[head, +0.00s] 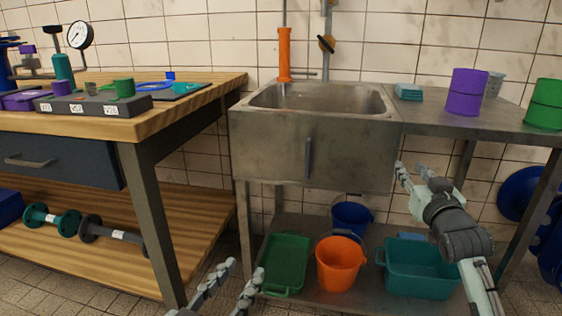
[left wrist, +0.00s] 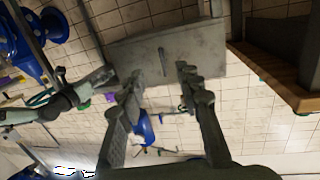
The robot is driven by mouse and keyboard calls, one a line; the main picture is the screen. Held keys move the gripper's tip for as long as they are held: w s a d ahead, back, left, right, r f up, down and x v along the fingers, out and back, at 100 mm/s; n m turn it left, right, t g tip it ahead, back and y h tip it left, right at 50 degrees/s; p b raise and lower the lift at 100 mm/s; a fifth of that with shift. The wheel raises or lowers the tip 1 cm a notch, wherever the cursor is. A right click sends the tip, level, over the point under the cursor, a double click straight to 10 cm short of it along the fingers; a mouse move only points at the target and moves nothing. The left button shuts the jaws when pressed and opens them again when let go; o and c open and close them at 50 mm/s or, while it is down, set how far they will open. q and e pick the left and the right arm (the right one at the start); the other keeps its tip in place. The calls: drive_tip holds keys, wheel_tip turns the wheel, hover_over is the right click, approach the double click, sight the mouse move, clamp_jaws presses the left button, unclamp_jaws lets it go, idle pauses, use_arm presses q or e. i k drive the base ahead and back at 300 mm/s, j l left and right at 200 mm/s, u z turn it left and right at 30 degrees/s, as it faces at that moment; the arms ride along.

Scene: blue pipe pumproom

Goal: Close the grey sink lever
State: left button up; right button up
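A grey lever (head: 308,158) stands upright on the front panel of the steel sink (head: 270,145). In the left wrist view the lever (left wrist: 162,62) shows on the sink front, between and beyond the fingertips. My left gripper (head: 244,268) is open and empty, low in front of the sink and left of the lever, apart from it. Its two spread fingers also show in the left wrist view (left wrist: 160,74). My right gripper (head: 410,168) is near the sink's right edge, its fingers apart, with nothing seen between them.
A wooden workbench (head: 200,95) stands at left. The shelf under the sink holds a green tray (head: 287,262), an orange bucket (head: 338,265), a blue bucket (head: 350,215) and a teal tub (head: 420,270). A purple can (head: 466,92) stands on the right counter. The sink front is clear.

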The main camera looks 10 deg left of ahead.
sight(308, 156)
drive_tip(key=j+z, duration=0.15)
drive_tip(key=j, duration=0.75)
drive_tip(key=k+j+z, duration=0.15)
drive_tip(key=j, duration=0.7)
